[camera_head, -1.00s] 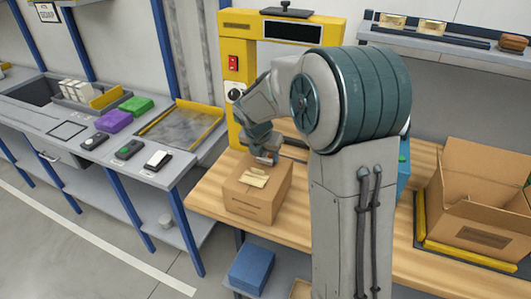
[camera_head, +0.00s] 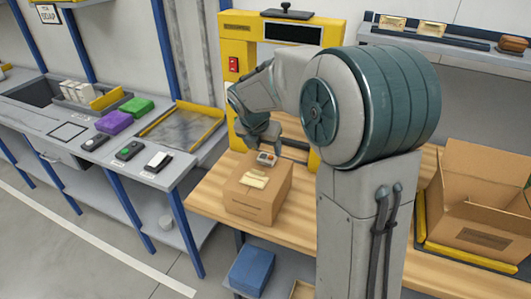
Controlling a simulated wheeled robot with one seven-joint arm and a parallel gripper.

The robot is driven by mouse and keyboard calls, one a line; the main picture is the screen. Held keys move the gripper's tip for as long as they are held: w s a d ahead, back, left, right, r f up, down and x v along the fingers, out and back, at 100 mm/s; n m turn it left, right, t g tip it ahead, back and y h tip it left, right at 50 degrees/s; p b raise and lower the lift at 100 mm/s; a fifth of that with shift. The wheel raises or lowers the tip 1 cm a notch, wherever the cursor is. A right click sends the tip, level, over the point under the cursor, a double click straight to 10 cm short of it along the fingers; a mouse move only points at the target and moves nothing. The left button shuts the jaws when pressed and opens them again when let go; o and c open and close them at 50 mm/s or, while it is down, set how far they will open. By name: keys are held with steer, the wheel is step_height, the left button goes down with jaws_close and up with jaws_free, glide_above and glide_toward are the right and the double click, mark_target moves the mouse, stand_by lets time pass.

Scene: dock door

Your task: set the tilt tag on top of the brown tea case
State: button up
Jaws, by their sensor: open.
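The brown tea case (camera_head: 248,203) is a closed cardboard box on the wooden bench, with pale tape on its top. The tilt tag (camera_head: 267,158), small with orange and white on it, appears to lie on the case's top near the back edge. My gripper (camera_head: 263,146) is just above and behind the tag. It is open, and the tag shows clear below it. Whether a finger still touches the tag is too small to tell.
A yellow frame machine (camera_head: 238,60) stands behind the case. An open cardboard box (camera_head: 478,230) is at the right of the bench (camera_head: 300,222). A grey side table at left holds a purple block (camera_head: 114,121), a green block (camera_head: 136,106) and small devices.

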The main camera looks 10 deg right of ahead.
steer(key=v, duration=0.6)
steer(key=s+d+f+m+y, duration=0.1)
steer(key=s+f+m, duration=0.1)
steer(key=s+m, duration=1)
steer(key=s+d+f+m+y, duration=0.1)
steer(key=s+m, duration=1.2)
steer(key=m, duration=0.3)
steer(key=shift+s+f+m+g+y, duration=0.25)
steer(key=shift+f+m+g+y, duration=0.15)
